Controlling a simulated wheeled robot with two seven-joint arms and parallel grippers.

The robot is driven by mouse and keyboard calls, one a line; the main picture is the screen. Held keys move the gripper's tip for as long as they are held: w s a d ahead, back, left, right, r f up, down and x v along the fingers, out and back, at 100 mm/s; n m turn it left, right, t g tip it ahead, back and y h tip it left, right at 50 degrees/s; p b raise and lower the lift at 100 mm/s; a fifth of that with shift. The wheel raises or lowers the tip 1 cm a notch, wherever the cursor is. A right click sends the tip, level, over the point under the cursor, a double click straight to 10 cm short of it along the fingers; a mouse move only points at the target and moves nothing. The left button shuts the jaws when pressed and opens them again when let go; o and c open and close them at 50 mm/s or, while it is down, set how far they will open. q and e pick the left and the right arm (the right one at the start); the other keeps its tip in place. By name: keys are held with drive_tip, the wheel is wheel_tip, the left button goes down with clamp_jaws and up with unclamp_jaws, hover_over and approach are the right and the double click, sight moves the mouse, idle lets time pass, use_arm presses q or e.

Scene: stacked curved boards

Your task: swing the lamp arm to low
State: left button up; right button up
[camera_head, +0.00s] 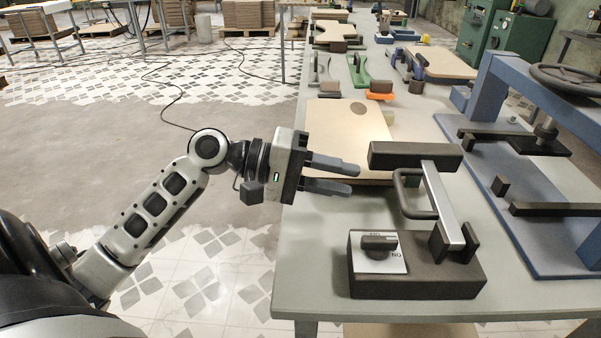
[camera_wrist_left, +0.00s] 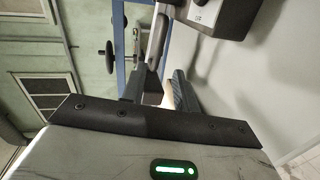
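The lamp stands on the near part of the workbench. It has a dark brown box base (camera_head: 430,277) with a black knob (camera_head: 379,242) on a white plate. A silver lamp arm (camera_head: 443,205) rises from a dark bracket to a dark brown bar-shaped head (camera_head: 415,156). A grey loop handle (camera_head: 410,197) sticks out from the arm's left side. My left gripper (camera_head: 353,178) is open and empty, left of the handle and apart from it, fingers pointing right. In the left wrist view the base (camera_wrist_left: 228,14) and arm (camera_wrist_left: 158,38) show beyond the fingers. My right gripper is not in view.
A blue press frame (camera_head: 492,100) with a handwheel stands on the right of the workbench (camera_head: 315,265). A pale board (camera_head: 345,130) lies behind my left gripper. Several tools and boards lie farther back. The bench's left edge is under my left wrist.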

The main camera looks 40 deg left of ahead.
use_arm(q)
drive_tip(key=v, duration=0.5)
drive_tip(key=shift+s+a+r, duration=0.1)
drive_tip(key=shift+s+a, duration=0.15)
